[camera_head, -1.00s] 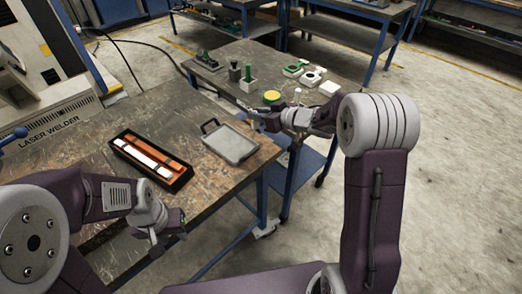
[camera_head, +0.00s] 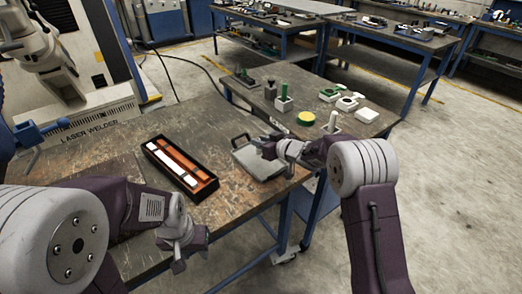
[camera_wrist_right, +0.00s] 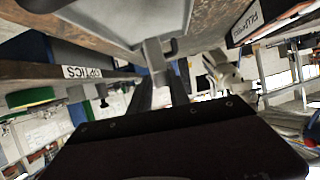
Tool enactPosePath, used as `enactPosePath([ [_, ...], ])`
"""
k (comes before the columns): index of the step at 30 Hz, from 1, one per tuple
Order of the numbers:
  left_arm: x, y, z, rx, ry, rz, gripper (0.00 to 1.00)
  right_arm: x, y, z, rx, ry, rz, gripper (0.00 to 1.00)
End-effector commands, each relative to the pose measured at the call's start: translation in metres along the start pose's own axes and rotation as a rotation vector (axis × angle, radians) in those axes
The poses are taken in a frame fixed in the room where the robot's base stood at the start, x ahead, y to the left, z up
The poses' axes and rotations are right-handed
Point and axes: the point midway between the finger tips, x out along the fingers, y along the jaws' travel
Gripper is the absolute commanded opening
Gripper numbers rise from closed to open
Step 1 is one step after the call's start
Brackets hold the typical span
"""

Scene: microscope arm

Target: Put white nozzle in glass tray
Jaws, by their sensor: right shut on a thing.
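The glass tray (camera_head: 258,166), a flat grey-white tray with a handle at its back left, lies near the right end of the front table. My right gripper (camera_head: 267,147) is over the tray's back right part. In the right wrist view its fingers (camera_wrist_right: 165,88) are shut on a small greyish piece (camera_wrist_right: 154,55); whether this is the white nozzle I cannot tell. A pale panel, probably the tray (camera_wrist_right: 125,15), shows just beyond it. A white upright post (camera_head: 332,122) stands on the back table. My left gripper (camera_head: 180,262) hangs at the front table's near edge, its jaws unclear.
A black case (camera_head: 181,167) with orange and white bars lies left of the tray. The front table's left part is clear.

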Motion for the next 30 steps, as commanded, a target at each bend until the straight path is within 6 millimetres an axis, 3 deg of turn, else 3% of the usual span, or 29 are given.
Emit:
enactPosePath([
  [1, 0.008, 0.0, 0.001, 0.0, 0.0, 0.0, 0.36, 0.005, 0.001, 0.014, 0.003, -0.004, -0.001, 0.0],
  [4, 0.015, 0.0, 0.002, 0.0, 0.0, 0.0, 0.36, 0.012, 0.002, 0.031, 0.002, -0.004, 0.0, 0.0],
  [15, 0.015, 0.0, 0.002, 0.0, 0.0, 0.0, 0.36, 0.014, 0.002, 0.034, 0.001, -0.001, 0.0, 0.0],
  [16, 0.015, 0.0, 0.002, 0.0, 0.0, 0.0, 0.36, 0.014, 0.002, 0.034, 0.001, -0.001, 0.0, 0.28],
  [18, 0.014, 0.0, 0.002, 0.0, 0.0, 0.0, 0.36, 0.013, 0.002, 0.033, 0.001, -0.001, 0.0, 0.44],
  [30, 0.012, 0.0, 0.001, 0.0, 0.0, 0.0, 0.36, 0.007, 0.003, 0.029, 0.001, -0.001, 0.001, 0.44],
])
